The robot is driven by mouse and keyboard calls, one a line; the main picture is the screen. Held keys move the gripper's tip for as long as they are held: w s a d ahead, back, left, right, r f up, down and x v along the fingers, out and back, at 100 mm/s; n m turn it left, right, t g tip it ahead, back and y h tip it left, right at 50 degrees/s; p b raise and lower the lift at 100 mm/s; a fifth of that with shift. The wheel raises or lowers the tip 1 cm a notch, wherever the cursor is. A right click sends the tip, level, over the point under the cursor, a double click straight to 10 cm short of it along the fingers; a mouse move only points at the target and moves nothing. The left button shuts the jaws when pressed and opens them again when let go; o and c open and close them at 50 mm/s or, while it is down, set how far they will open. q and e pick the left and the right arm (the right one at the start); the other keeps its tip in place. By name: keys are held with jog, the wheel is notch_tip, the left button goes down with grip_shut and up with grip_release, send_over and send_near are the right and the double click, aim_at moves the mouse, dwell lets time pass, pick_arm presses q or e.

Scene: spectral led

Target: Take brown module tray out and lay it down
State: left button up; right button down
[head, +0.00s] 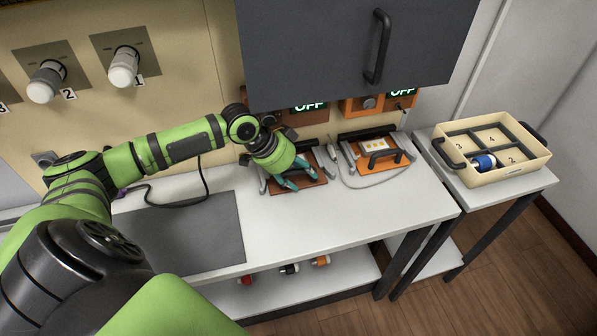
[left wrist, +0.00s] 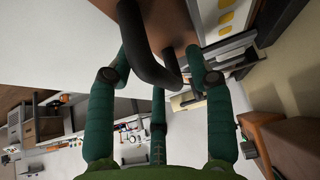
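The brown module tray (head: 310,190) sits in the left station on the white counter, below the left OFF sign. Its black handle (left wrist: 150,55) shows in the left wrist view, with part of the brown plate (left wrist: 172,14) behind it. My left gripper (head: 302,182) is over this tray and hides much of it. In the left wrist view its teal fingers (left wrist: 163,62) are spread apart with the handle between them. I cannot tell whether any finger touches the handle. My right gripper is in neither view.
An orange tray (head: 372,155) with a black handle sits in the right station, with a grey cable near it. A grey mat (head: 185,235) lies at left on the counter. A cream divided box (head: 508,172) stands on the side table. A dark cabinet (head: 340,50) hangs above.

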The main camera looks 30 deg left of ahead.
aim_at(313, 229)
pick_arm(q)
grip_shut()
jog(key=shift+s+d+r+p, duration=0.15)
jog(key=shift+s+d+p, duration=0.1)
jog(key=shift+p, duration=0.2)
jog(key=s+d+p, duration=0.3)
jog(key=d+p, duration=0.1)
jog(key=shift+s+d+p, duration=0.25)
jog(key=shift+s+p, duration=0.05)
jog(key=shift+s, duration=0.1)
jog(key=s+d+p, duration=0.3)
jog(key=shift+s+d, duration=0.15)
jog(key=shift+d, duration=0.25)
jog(key=shift+s+d+p, duration=0.3)
jog(key=shift+d+p, duration=0.05)
jog(key=shift+p, duration=0.05)
